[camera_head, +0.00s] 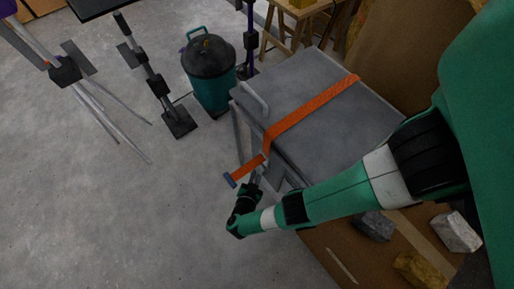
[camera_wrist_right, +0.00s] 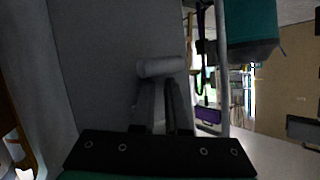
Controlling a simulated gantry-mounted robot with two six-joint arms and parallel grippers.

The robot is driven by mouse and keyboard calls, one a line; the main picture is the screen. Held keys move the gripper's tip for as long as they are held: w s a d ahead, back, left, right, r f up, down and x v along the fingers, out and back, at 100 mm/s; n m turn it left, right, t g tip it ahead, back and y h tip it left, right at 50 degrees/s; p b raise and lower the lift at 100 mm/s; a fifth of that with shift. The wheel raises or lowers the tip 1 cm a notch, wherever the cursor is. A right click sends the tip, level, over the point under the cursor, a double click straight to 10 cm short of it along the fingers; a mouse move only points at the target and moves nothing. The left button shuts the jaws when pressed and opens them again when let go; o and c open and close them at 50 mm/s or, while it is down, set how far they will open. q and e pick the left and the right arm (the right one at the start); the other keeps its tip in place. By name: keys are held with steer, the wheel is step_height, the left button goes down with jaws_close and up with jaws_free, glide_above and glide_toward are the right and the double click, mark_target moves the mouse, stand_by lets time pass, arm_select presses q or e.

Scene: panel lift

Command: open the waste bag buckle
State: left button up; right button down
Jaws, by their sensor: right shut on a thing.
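An orange strap (camera_head: 312,108) runs across the lid of a grey waste box and over its front edge. The buckle (camera_head: 264,158) sits where the strap bends at that edge. An orange tail with a blue-grey end bar (camera_head: 230,180) sticks out to the lower left. My right gripper (camera_head: 259,176) is at the front of the box, just below the buckle. In the right wrist view its fingers (camera_wrist_right: 164,100) are shut at a pale grey round bar (camera_wrist_right: 162,67), apparently part of the buckle. The exact contact is dark and partly hidden. My left gripper is not in view.
The grey box (camera_head: 345,125) has a metal handle (camera_head: 254,99) at its left edge. A teal bin with a black lid (camera_head: 208,57) and dark stands (camera_head: 152,88) are behind. Stones (camera_head: 455,232) lie at lower right.

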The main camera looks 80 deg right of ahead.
steer(key=shift+r+p, duration=0.2)
steer(key=shift+p, duration=0.15)
steer(key=y+p, duration=0.1)
steer(key=p, duration=0.1)
steer(key=r+m+t+p, duration=0.1)
steer(key=p, duration=0.1)
steer(key=w+a+y+p, duration=0.1)
steer(key=p, duration=0.1)
steer(key=shift+r+y+p, duration=0.25)
steer(key=shift+y+p, duration=0.05)
steer(key=shift+w+a+m+t+p, duration=0.15)
steer(key=shift+m+t+p, duration=0.15)
steer(key=shift+t+p, duration=0.1)
steer(key=shift+a+f+y, duration=0.1)
steer(key=shift+y, duration=0.2)
steer(key=shift+w, duration=0.1)
